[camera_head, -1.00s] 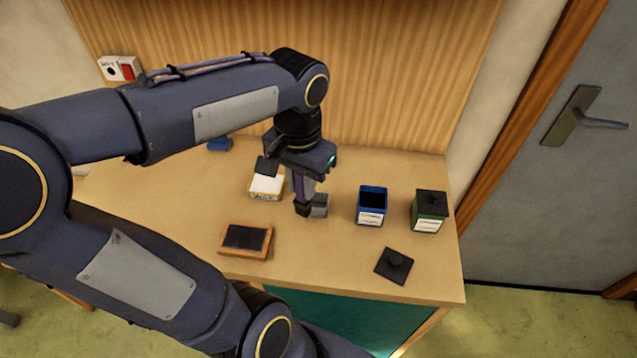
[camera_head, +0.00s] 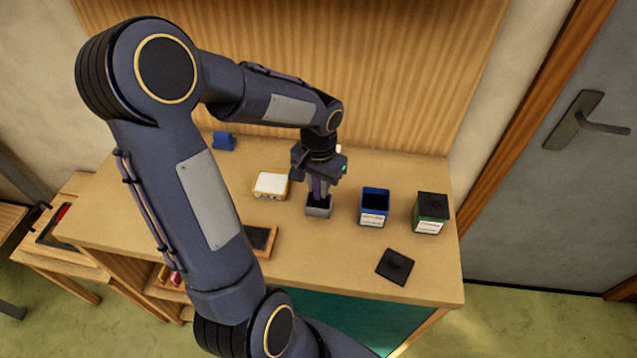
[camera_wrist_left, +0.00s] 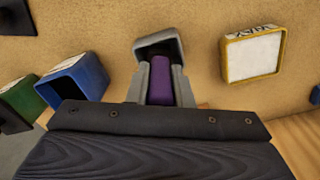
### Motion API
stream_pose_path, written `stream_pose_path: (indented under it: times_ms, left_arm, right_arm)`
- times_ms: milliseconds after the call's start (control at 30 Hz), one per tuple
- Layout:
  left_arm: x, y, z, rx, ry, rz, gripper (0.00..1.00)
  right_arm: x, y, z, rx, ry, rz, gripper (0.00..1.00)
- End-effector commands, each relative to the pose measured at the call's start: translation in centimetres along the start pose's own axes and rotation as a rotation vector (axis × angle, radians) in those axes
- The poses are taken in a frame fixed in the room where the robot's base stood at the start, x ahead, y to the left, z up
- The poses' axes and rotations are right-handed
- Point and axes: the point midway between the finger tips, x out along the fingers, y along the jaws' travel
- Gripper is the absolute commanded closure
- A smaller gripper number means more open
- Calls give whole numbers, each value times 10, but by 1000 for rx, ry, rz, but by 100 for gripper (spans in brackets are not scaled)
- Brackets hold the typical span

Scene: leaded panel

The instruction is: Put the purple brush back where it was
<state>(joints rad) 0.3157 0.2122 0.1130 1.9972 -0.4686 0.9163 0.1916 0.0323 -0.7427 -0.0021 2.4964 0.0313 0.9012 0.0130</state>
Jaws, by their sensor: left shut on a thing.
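My left gripper (camera_head: 319,188) is shut on the purple brush (camera_wrist_left: 167,80), which stands roughly upright between the fingers. The brush (camera_head: 317,186) also shows in the head view, partly covered by the fingers. The grey cup (camera_head: 318,211) stands on the worktop directly below the gripper. In the left wrist view, the brush's far end is at the mouth of the grey cup (camera_wrist_left: 158,44). How deep it reaches in is hidden. My right gripper is not in view.
A yellow-edged white box (camera_head: 271,184) is left. A black lid (camera_head: 395,266) and a wood-framed dark pad (camera_head: 262,240) lie nearer the front edge.

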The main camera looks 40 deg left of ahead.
Motion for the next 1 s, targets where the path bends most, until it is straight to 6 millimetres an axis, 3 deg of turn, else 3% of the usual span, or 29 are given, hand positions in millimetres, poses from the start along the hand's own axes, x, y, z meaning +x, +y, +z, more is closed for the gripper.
stream_pose_path:
  times_ms: [267,300,433,767,867,1000]
  left_arm:
    - [5,0,0,0,0,0,100]
    - [3,0,0,0,0,0,75]
    - [3,0,0,0,0,0,58]
    - [-2,0,0,0,0,0,58]
    - [-10,0,-1,0,5,-1,58]
    - [-37,0,-1,-1,7,0,58]
  right_arm:
    - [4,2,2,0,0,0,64]
    - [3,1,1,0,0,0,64]
    - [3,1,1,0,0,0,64]
    - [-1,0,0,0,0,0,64]
    - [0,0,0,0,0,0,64]
    - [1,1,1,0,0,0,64]
